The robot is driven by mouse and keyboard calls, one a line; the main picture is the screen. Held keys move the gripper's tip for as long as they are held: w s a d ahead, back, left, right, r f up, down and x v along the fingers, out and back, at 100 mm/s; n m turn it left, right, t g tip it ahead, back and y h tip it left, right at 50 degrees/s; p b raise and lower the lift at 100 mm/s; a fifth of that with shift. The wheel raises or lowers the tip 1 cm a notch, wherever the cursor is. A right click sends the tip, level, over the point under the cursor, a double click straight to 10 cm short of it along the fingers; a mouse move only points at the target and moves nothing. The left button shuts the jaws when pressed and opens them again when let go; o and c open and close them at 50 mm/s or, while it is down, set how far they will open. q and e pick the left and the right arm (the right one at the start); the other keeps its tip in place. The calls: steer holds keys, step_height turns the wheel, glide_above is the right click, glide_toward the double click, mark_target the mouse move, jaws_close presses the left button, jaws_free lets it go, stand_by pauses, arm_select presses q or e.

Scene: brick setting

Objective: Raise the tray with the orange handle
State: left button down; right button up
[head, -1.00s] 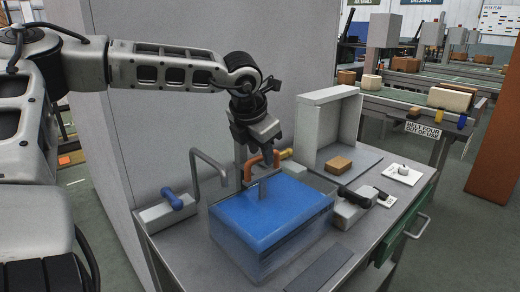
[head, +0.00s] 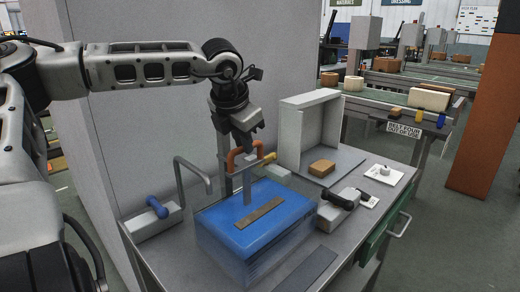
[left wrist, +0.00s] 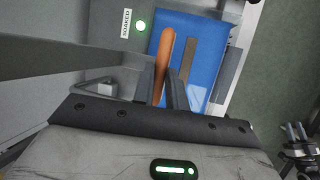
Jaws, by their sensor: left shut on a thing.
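The orange handle (head: 243,155) stands above the blue-filled tank (head: 222,252), on a grey upright (head: 248,192) that comes out of the blue surface. My left gripper (head: 246,144) is shut on this handle, pointing down. The handle also shows between the fingers in the left wrist view (left wrist: 165,55). A brown strip (head: 262,211) shows at the blue surface, also in the wrist view (left wrist: 189,62). The rest of the tray is hidden or unclear. A dark shape (left wrist: 299,148) at the wrist view's lower right may be my right gripper; its jaws are unclear.
A "SOAKED" label (left wrist: 126,23) sits by a lit green lamp (left wrist: 141,25). A blue-knobbed lever box (head: 154,219) stands left of the tank, a black-handled box (head: 336,210) right. A brick (head: 322,167) lies by the white upright frame (head: 310,130). A tall panel stands behind.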

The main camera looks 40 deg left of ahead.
arm_select(q)
step_height(320, 180, up, 8)
steer(key=shift+w+f+p, duration=0.1)
steer(key=shift+f+p, duration=0.15)
steer(key=shift+p, duration=0.7)
steer(key=c, duration=1.4)
jaws_free()
steer(key=shift+r, duration=0.1)
steer(key=v, duration=1.6)
steer(key=shift+b, duration=0.3)
steer(key=shift+a, duration=0.1)
